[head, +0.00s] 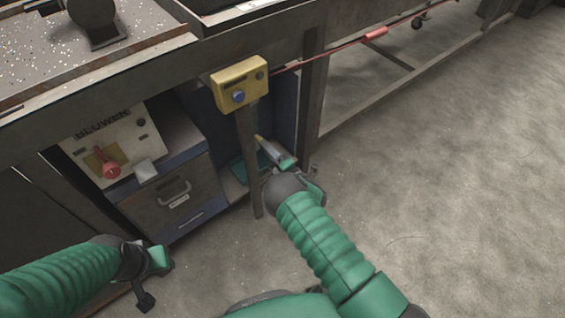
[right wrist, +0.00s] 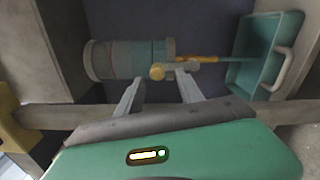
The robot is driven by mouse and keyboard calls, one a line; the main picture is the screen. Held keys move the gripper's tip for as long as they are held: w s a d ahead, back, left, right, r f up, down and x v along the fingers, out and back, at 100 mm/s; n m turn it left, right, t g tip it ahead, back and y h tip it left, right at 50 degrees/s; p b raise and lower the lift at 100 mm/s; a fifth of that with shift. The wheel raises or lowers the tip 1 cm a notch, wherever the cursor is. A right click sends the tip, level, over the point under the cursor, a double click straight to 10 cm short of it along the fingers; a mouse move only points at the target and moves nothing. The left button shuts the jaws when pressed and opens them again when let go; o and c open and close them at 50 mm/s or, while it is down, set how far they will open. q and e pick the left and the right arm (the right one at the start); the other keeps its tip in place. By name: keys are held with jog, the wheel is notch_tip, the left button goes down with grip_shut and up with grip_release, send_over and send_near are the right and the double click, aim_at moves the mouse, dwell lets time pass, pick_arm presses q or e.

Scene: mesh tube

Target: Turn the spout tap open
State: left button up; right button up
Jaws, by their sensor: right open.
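The spout tap (right wrist: 200,59) is brass-coloured and sticks out from the end of a teal and grey cylinder (right wrist: 130,59) in the right wrist view. A round brass knob (right wrist: 157,72) with a pale grey bar shows beside it. My right gripper (right wrist: 160,84) is open, its two grey fingers pointing at the knob and bar, one on each side; I cannot tell whether they touch. In the head view my right gripper (head: 284,158) is low beside the bench leg, and hides most of the tap. My left gripper (head: 152,270) is at the lower left, away from the tap; its jaw opening is unclear.
A teal tray (right wrist: 245,75) with a handle lies by the spout. A yellow control box (head: 240,84) hangs above on the bench, near a post (head: 249,160). A blower panel (head: 112,145) with a red knob stands left. The floor (head: 450,190) right is clear.

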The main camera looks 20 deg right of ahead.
jog(key=p+v, duration=0.4)
jog(key=v, duration=1)
jog(key=shift+s, duration=0.25)
jog(key=shift+d, duration=0.1)
